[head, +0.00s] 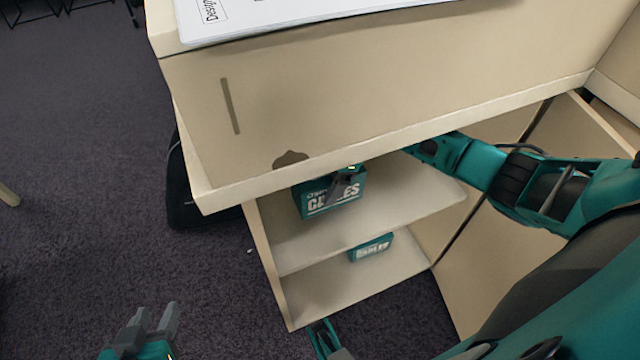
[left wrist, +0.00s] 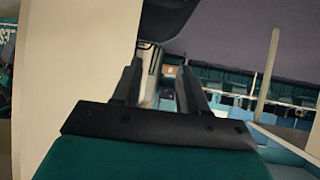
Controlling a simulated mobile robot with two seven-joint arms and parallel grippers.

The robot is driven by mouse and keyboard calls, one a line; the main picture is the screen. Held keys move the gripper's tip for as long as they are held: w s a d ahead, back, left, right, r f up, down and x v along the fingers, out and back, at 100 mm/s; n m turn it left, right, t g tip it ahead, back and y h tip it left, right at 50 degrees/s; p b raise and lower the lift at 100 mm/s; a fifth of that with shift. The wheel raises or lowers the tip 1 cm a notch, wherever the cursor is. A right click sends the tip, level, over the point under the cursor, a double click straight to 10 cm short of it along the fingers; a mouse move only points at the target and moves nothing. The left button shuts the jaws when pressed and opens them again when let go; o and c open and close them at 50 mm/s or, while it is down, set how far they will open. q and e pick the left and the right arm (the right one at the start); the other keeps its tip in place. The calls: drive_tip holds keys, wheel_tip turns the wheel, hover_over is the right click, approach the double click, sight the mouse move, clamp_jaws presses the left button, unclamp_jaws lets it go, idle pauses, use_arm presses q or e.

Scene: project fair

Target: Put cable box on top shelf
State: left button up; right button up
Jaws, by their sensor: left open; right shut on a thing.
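A teal cable box (head: 312,204) with white "CABLES" lettering is at the upper shelf (head: 410,199) of the cabinet, just under the top's front edge. My right gripper (head: 345,187) reaches in from the right under the top and is shut on this box. Whether the box rests on the shelf or hangs just above it I cannot tell. A second teal cable box (head: 371,248) sits on the lower shelf (head: 340,290). My left gripper (head: 152,322) is open and empty over the carpet at lower left. Its spread fingers also show in the left wrist view (left wrist: 158,85).
The cabinet's beige top (head: 350,85) overhangs the shelves and hides part of my right arm. A white printed sheet (head: 280,15) lies on it. A dark object (head: 190,195) stands on the floor left of the cabinet. The carpet at left is mostly clear.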

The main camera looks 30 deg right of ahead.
drive_tip(key=shift+a, duration=0.55)
wheel_tip(320, 180, down, 3)
drive_tip(key=shift+f+b, duration=0.2)
drive_tip(key=shift+b, duration=1)
drive_tip(key=shift+w+f, duration=0.1)
drive_tip(key=shift+f, duration=0.15)
use_arm(q)
drive_tip(key=shift+w+d+f, duration=0.25)
drive_tip(key=shift+d+f, duration=0.2)
drive_tip(key=shift+f, duration=0.1)
use_arm(e)
drive_tip(key=o, duration=1.2)
drive_tip(key=shift+o, duration=0.2)
